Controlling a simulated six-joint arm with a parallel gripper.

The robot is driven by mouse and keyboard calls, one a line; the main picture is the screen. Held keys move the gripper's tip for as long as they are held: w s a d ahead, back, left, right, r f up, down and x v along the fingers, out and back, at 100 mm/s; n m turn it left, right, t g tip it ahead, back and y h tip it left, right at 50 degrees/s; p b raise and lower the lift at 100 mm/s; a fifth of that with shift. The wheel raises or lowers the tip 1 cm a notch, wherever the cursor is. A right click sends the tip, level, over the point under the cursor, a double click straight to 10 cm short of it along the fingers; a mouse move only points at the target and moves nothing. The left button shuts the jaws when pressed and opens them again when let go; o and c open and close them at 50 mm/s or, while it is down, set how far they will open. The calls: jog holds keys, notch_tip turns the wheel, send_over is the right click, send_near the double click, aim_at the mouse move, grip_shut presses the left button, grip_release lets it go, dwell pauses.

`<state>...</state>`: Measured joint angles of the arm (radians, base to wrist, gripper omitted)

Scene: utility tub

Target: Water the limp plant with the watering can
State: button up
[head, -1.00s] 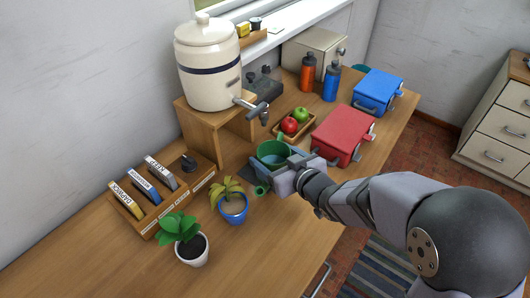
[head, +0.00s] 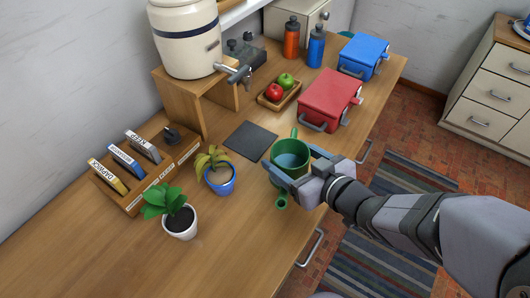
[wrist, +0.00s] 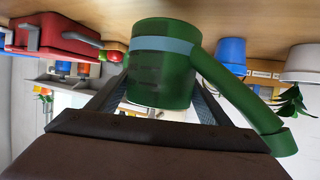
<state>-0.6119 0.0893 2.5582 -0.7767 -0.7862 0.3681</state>
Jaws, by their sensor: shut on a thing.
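The green watering can (head: 291,158) is held upright by my gripper (head: 300,167), whose jaws are shut on its body. Bluish water shows inside it. Its spout (head: 281,201) points toward the front edge of the table. The limp plant (head: 211,160) has drooping yellow-green leaves and sits in a blue pot (head: 220,182), left of the can and apart from it. In the wrist view the can (wrist: 160,80) fills the middle, its spout (wrist: 235,100) slants to the lower right, and the blue pot (wrist: 231,54) shows beyond. Whether the can clears the table is hard to tell.
A bare dark mat (head: 250,141) lies behind the can. A tapped dispenser (head: 190,40), a fruit tray (head: 280,95) and a red toolbox (head: 331,100) stand further back.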

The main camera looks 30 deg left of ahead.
aim_at(293, 129)
jog(key=shift+w+a+r, duration=0.1)
jog(key=shift+r, duration=0.05)
jog(key=w+a+r+m+t, duration=0.1)
jog(key=w, duration=0.1)
jog(key=w+a+r+m+t+h, duration=0.1)
jog(key=w, duration=0.1)
jog(key=w+a+r+m+t+h, duration=0.1)
jog(key=w, duration=0.2)
jog(key=shift+a+r+m+t+p, duration=0.1)
jog(key=shift+r+m+t+p, duration=0.1)
jog(key=shift+m+t+p, duration=0.15)
jog(key=shift+w+a+f+m+t+h+p, duration=0.15)
jog(key=shift+w+f+m+t+h, duration=0.35)
jog(key=shift+m+h, duration=0.4)
jog(key=shift+w+a+f+m+t+h+p, duration=0.15)
jog(key=shift+w+f+m+t+h, duration=0.1)
jog(key=shift+f+m+t+h, duration=0.5)
jog(key=shift+w+a+f+m+t+h+p, duration=0.15)
jog(key=shift+w+f+m+t+h, duration=0.25)
jog(key=shift+m+t+h, duration=0.45)
jog(key=shift+m+h, duration=0.25)
jog(key=shift+h, duration=0.05)
jog(key=shift+s, duration=0.1)
jog(key=shift+s+a+r+n+t+b, duration=0.2)
jog(key=shift+s+r+n+t+b, duration=0.3)
jog(key=shift+r+t+b, duration=0.15)
jog(key=shift+s+a+r+n+t+b, duration=0.2)
jog(key=shift+s+r+n+t+b, duration=0.25)
jog(key=shift+r+b, duration=0.2)
